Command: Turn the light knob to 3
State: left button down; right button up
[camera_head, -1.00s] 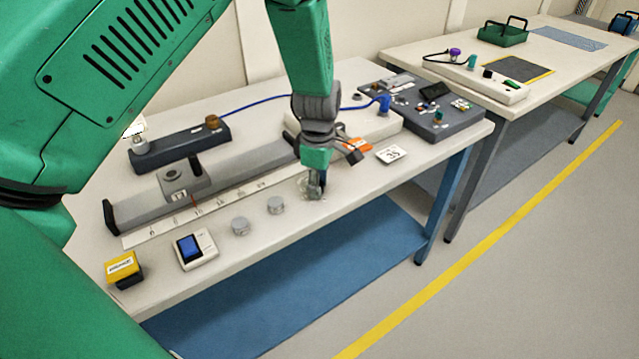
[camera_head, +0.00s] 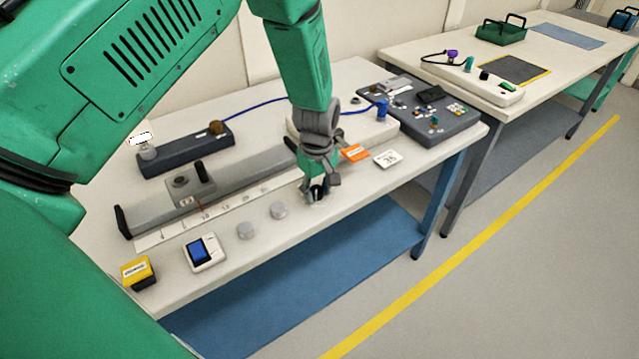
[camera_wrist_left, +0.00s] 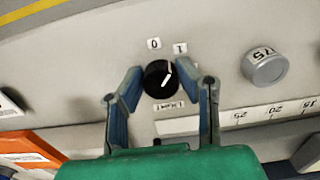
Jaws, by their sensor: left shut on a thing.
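The light knob (camera_wrist_left: 153,83) is small, black and round, with a white pointer line. In the left wrist view the line points up and to the right, roughly toward a tag (camera_wrist_left: 180,48) that looks like a 1. A 0 tag (camera_wrist_left: 154,43) is above the knob; a small label (camera_wrist_left: 169,106) below it is hard to read. My left gripper (camera_head: 318,190) is over the front of the near bench, pointing down. In the left wrist view its fingers (camera_wrist_left: 159,80) stand on both sides of the knob, shut on it. My right gripper is not in view.
Two grey round weights (camera_head: 246,230) stand left of the gripper; one also shows in the wrist view (camera_wrist_left: 265,66). A device with a blue screen (camera_head: 203,252) and a yellow box (camera_head: 138,273) are farther left.

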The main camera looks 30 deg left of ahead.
pick_arm(q)
jog(key=m+p, duration=0.2)
jog(key=m, duration=0.2)
jog(key=shift+a+r+m, duration=0.1)
jog(key=shift+a+m, duration=0.05)
jog(key=shift+m, duration=0.15)
jog(key=m+p, duration=0.1)
jog(key=m, duration=0.3)
jog(key=shift+m, duration=0.3)
jog(key=m+p, duration=0.1)
jog(key=m, duration=0.3)
jog(key=shift+w+a+m, duration=0.1)
jog(key=shift+m, duration=0.2)
jog(key=m, duration=0.5)
jog(key=shift+w+p, duration=0.1)
jog(key=shift+p, duration=0.3)
jog(key=shift+m, duration=0.4)
jog(key=c, duration=1.2)
grip_release()
